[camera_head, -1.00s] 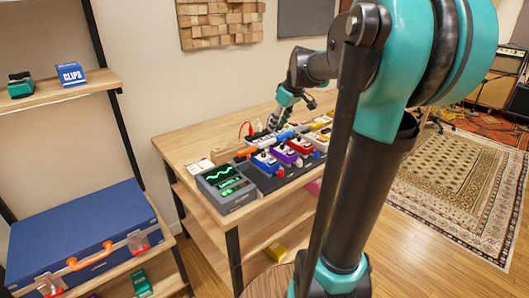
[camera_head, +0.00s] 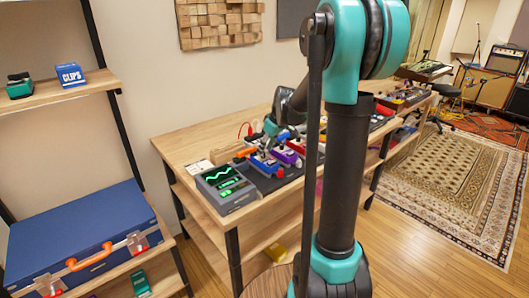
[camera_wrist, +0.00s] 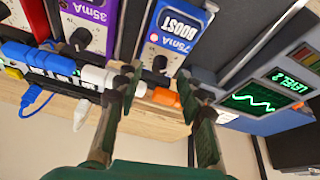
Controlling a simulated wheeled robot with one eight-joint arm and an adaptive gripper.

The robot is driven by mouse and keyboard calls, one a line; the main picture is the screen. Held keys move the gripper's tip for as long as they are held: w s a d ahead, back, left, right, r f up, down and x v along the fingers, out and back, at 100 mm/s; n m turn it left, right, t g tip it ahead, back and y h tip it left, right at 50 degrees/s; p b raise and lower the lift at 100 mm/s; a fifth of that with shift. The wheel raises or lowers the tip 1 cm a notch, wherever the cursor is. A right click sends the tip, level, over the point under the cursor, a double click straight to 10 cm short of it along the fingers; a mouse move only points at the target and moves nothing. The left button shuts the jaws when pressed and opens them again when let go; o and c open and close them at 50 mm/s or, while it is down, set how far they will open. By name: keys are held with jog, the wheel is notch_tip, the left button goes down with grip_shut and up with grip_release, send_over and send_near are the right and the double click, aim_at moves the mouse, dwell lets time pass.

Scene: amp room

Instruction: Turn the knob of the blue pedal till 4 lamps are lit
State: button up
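The blue pedal (camera_wrist: 172,32) carries the words BOOST and 75mA in the wrist view. In the head view the blue pedal (camera_head: 264,163) stands next to the grey screen box. A dark round knob (camera_wrist: 159,64) sits near its edge facing my gripper. My gripper (camera_wrist: 158,84) is open and empty in the wrist view, its fingers spread to either side of the knob's line and apart from it. I cannot make out lit lamps on the blue pedal.
A grey box (camera_head: 226,187) has a green wave on its screen; the wrist view reads LEVEL 2 there. A purple pedal (camera_wrist: 92,12) stands beside the blue one.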

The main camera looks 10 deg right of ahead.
jog(key=shift+x, duration=1.2)
jog(key=shift+c, duration=0.2)
grip_shut()
